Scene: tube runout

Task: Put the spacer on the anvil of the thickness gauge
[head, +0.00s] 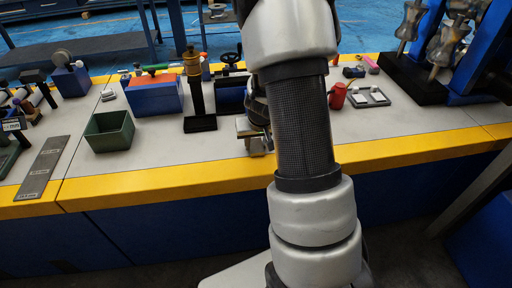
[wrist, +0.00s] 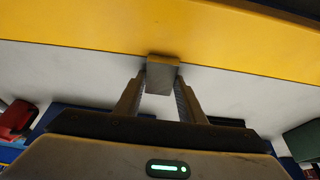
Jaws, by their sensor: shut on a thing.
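My gripper (wrist: 162,84) is shut on a small grey metal block, which I take as the spacer (wrist: 161,76). The block sits between the fingertips, in front of the bench's yellow edge strip in the wrist view. In the head view my arm hides most of the gripper; its end shows just left of the arm, near the bench's front edge.
The bench top (head: 165,152) is clear at the front middle. A green bin (head: 109,132), a flat grey strip (head: 44,168), a blue box (head: 154,97) and a black-based stand (head: 200,123) are left of my arm. A red container (head: 337,96) and a small tray (head: 369,99) are right.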

